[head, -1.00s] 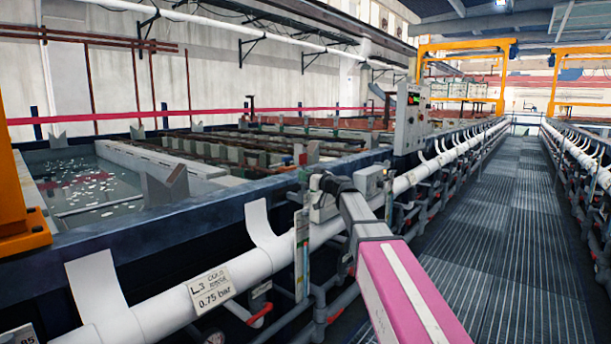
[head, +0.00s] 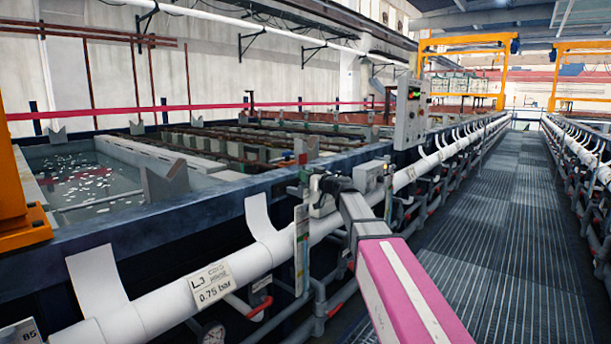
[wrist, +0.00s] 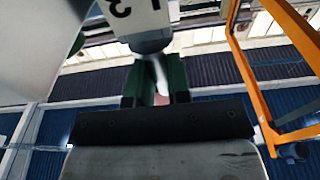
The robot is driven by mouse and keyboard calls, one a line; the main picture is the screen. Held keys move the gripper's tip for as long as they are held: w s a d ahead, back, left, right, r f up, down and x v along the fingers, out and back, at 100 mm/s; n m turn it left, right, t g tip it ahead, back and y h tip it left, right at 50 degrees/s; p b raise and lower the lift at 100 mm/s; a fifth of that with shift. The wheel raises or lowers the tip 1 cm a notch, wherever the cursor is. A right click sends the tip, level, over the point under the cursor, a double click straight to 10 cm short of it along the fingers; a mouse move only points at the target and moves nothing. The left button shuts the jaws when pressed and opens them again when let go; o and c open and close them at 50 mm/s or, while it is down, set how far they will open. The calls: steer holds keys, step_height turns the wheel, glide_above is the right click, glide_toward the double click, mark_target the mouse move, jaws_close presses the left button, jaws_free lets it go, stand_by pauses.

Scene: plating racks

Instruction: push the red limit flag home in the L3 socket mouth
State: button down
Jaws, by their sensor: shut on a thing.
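In the wrist view my gripper (wrist: 156,92) has dark green fingers, close together. A pale, pinkish piece (wrist: 161,99) shows between them, probably part of the red limit flag; most of it is hidden by the fingers. A grey round fitting (wrist: 148,42) lies just beyond the fingertips, beneath a white plate marked 3 (wrist: 125,8), and looks like the L3 socket. I cannot tell whether the flag is inside its mouth. In the head view my gripper (head: 318,186) is at the white pipe, and the flag cannot be made out there.
A grey box (head: 369,176) stands beside my wrist. The grated walkway (head: 470,230) at right is clear.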

steer(key=shift+f, duration=0.35)
steer(key=c, duration=1)
jaws_free()
steer(key=v, duration=1)
steer(key=shift+s+d, duration=0.25)
steer(key=shift+d, duration=0.05)
steer(key=shift+f, duration=0.2)
steer(key=s+d+f+m+g+h, duration=0.1)
steer(key=s+f+m+g+h, duration=0.3)
steer(key=f, duration=0.8)
steer(key=s+d+f+g+h, duration=0.15)
steer(key=s+f, duration=0.45)
steer(key=f, duration=0.6)
steer(key=s+d+f+m+g+h, duration=0.3)
steer(key=s+d+f+h, duration=0.2)
steer(key=s+f, duration=0.3)
steer(key=s+d+f+m+g+h, duration=0.3)
steer(key=s+d+f, duration=0.3)
steer(key=s+f, duration=0.2)
step_height(320, 180, down, 2)
steer(key=shift+s+d+h, duration=0.25)
steer(key=shift+d+h, duration=0.1)
steer(key=shift+h, duration=0.5)
